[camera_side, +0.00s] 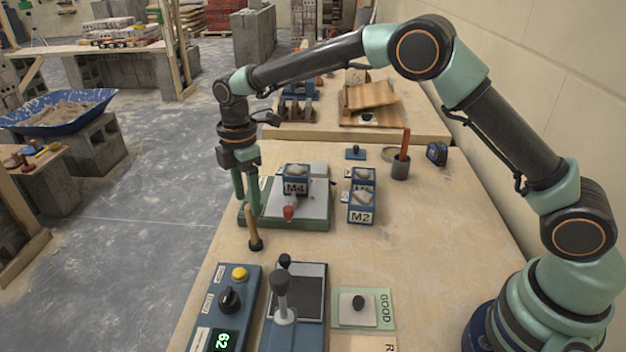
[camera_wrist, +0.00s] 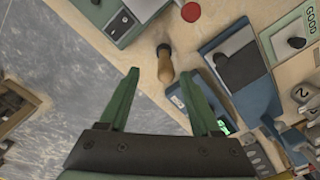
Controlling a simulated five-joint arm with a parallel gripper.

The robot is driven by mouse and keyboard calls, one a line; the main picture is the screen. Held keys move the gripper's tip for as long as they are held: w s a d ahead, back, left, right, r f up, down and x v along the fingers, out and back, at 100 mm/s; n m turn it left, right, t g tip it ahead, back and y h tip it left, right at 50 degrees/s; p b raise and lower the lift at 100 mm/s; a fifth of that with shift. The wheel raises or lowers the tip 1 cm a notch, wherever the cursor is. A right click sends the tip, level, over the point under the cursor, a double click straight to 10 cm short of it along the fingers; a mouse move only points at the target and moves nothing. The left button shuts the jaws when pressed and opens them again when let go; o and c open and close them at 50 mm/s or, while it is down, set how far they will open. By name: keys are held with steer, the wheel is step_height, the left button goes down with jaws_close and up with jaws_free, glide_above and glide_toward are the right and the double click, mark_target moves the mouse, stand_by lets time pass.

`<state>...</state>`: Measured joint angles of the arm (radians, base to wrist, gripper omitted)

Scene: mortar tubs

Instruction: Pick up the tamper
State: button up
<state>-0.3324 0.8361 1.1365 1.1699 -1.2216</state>
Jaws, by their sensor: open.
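The tamper (camera_side: 253,230) has a light wooden handle and a dark round foot. It stands upright near the left edge of the workbench. In the wrist view the tamper (camera_wrist: 166,68) shows between and just beyond my fingertips, its wooden end nearer to me. My gripper (camera_side: 247,203) points down above it, with the green fingers at about the height of the handle's top. In the wrist view my gripper (camera_wrist: 160,75) is open, with nothing held. I cannot tell whether a finger touches the handle.
A grey plate device (camera_side: 312,220) with a red knob and the M4 tub (camera_side: 295,188) stands just behind. The M2 tub (camera_side: 361,215) is to its right. A control box (camera_side: 240,300) and a lever device (camera_side: 284,310) are in front. Bare bench lies right of the tamper.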

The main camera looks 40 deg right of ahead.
mark_target(253, 228)
step_height(253, 228, down, 3)
steer(key=shift+s+f, duration=0.2)
steer(key=shift+f, duration=1.15)
steer(key=shift+s+f, duration=0.2)
steer(key=shift+f, duration=1.1)
steer(key=shift+c, duration=0.3)
jaws_close()
